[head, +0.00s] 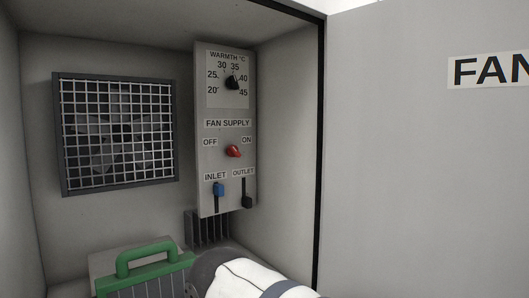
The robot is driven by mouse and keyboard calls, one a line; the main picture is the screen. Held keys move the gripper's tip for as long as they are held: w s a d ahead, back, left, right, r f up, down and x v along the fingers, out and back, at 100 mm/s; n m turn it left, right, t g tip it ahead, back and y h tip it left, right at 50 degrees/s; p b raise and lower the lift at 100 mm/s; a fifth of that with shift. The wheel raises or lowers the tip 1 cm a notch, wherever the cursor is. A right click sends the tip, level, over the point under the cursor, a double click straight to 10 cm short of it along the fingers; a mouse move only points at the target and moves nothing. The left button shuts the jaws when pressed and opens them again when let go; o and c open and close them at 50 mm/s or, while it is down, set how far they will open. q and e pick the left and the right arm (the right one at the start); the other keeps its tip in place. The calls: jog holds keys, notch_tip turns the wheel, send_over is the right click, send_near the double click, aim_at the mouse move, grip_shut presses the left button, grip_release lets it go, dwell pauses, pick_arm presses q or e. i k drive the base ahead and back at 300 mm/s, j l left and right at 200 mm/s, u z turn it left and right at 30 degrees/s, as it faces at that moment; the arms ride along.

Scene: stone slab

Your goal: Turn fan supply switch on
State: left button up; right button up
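The fan supply switch is a small red knob (233,151) on a grey control panel (223,185) inside an open cabinet. It sits under the FAN SUPPLY label (227,123), between the OFF label (210,142) at its left and the ON label (247,140) at its right. The knob is too small to tell for sure which label it points to. Nothing touches it. Neither gripper's fingers show. A white and dark part of my own arm comes in at the bottom centre, below the panel.
Above the switch is a black warmth knob (232,83). A fan (115,139) sits behind a grille at left. A green-handled box (145,260) stands below. Space before the panel is clear.

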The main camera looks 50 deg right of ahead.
aim_at(233, 150)
jog(key=l+z, duration=0.1)
jog(key=z, duration=0.35)
jog(key=i+z, duration=0.1)
jog(key=z, duration=0.3)
jog(key=l+z, duration=0.1)
jog(key=z, duration=0.35)
jog(key=i+z, duration=0.1)
jog(key=z, duration=0.3)
